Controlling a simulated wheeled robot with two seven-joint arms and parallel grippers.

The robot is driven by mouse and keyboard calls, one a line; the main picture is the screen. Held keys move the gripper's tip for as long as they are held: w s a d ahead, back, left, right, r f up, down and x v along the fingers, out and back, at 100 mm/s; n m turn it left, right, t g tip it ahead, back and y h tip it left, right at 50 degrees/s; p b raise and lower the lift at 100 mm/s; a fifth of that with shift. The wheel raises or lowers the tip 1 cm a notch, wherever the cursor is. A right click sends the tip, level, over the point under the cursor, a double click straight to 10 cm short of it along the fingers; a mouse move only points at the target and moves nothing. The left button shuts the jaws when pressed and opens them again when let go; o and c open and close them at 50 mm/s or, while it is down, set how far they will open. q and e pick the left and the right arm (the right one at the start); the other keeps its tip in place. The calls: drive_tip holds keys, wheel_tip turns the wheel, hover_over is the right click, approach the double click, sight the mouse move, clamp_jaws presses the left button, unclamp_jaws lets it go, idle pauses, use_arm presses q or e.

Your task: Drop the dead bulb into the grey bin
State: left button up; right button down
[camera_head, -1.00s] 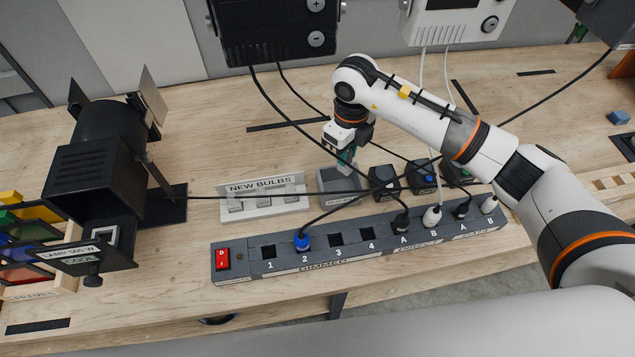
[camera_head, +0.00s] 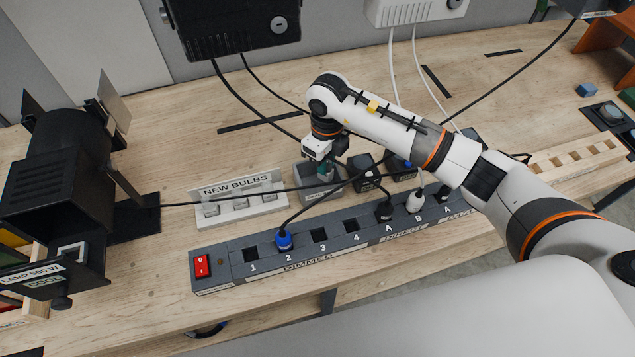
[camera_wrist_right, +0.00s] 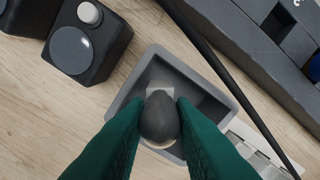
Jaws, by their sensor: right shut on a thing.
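The dead bulb (camera_wrist_right: 160,117) is dark and rounded, with a pale base beyond it in the right wrist view. My right gripper (camera_head: 327,172) is shut on it, with green fingers on either side. The grey bin (camera_head: 320,200) stands on the bench behind the power strip. In the right wrist view the open grey bin (camera_wrist_right: 220,98) lies below the bulb, and the bulb overlaps its opening. How far the bulb is above the bin floor is hard to tell. The bulb is hidden in the head view. My left gripper is not in view.
A white NEW BULBS rack (camera_head: 238,203) stands left of the bin. Dark boxes with knobs (camera_head: 364,172) stand close on its right. The power strip (camera_head: 300,256) runs in front with plugs. A black cable (camera_head: 230,197) crosses near the bin. A black lamp (camera_head: 60,180) stands left.

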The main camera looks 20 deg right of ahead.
drive_tip(key=c, duration=1.1)
unclamp_jaws()
drive_tip(key=shift+c, duration=0.2)
drive_tip(key=shift+r, duration=0.15)
wheel_tip(320, 180, up, 12)
drive_tip(key=b, duration=0.3)
